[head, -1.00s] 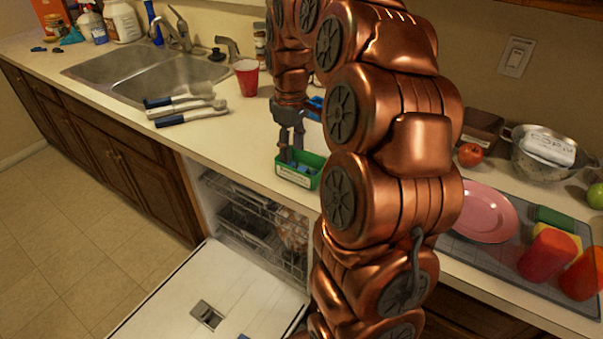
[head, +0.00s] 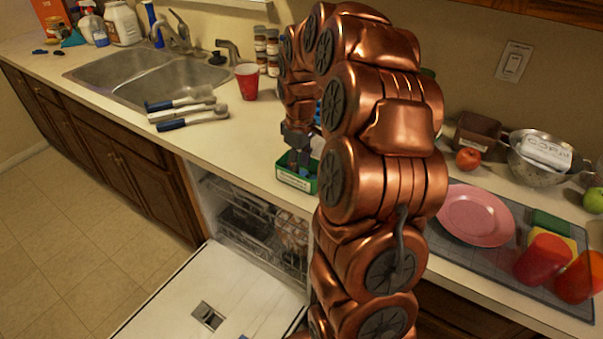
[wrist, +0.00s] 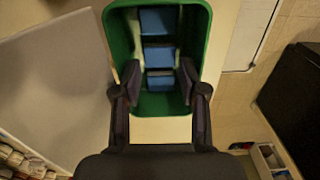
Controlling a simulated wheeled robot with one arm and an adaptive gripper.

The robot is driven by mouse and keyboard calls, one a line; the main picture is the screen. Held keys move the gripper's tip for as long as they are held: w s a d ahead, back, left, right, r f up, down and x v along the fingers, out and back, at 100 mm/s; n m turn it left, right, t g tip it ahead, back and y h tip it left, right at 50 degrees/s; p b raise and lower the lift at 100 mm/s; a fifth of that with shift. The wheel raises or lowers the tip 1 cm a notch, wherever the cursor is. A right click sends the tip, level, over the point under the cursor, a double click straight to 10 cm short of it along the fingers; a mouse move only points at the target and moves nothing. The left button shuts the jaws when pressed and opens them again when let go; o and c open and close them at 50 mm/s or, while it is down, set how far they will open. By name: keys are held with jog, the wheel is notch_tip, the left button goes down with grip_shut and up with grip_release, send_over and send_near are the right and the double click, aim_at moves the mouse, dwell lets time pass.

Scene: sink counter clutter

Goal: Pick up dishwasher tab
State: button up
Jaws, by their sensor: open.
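Several blue and white dishwasher tabs (wrist: 160,56) lie in a row inside a small green bin (wrist: 113,38) in the wrist view. The green bin (head: 290,178) stands at the counter's front edge in the head view, with a white label on its front. My gripper (wrist: 161,90) is open, its two fingers spread at the near end of the bin on either side of the nearest tab. In the head view my gripper (head: 300,165) points down into the bin, and my arm hides part of it. I cannot tell whether the fingers touch a tab.
Brushes (head: 188,108) and a red cup (head: 247,81) are on the counter left of the bin, near the sink (head: 135,75). The dishwasher door (head: 190,300) hangs open below. A pink plate (head: 476,216) lies on a mat at the right.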

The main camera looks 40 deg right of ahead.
jog(key=shift+s+f, duration=0.1)
jog(key=shift+f, duration=1.2)
jog(key=c, duration=0.5)
